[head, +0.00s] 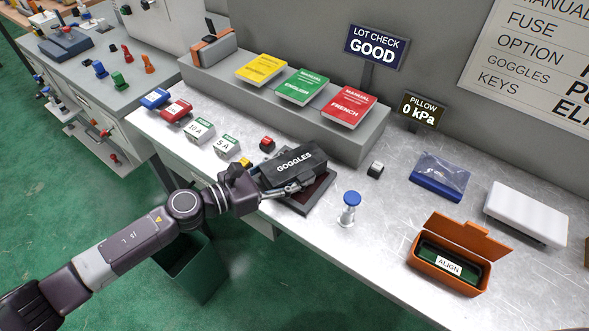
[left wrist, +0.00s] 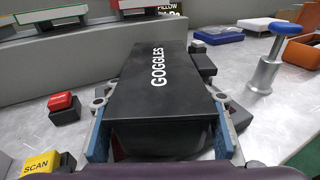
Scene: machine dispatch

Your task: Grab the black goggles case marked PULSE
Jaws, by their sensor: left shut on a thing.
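A black case (head: 293,166) lettered GOGGLES is at the middle of the bench in the head view. It fills the middle of the left wrist view (left wrist: 152,90). No PULSE mark can be read on the faces that show. My left gripper (head: 285,188) is shut on the case, with a finger on each side of it; both fingers show in the left wrist view (left wrist: 160,130). A dark flat pad or tray (head: 318,190) lies under the case; whether the case touches it cannot be told. My right gripper is not in view.
A blue-capped post (head: 349,208) stands right of the case. An open orange box (head: 450,255) with an ALIGN label is further right. Manuals (head: 301,87) rest on the ledge behind. Fuse boxes (head: 199,131) are left.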

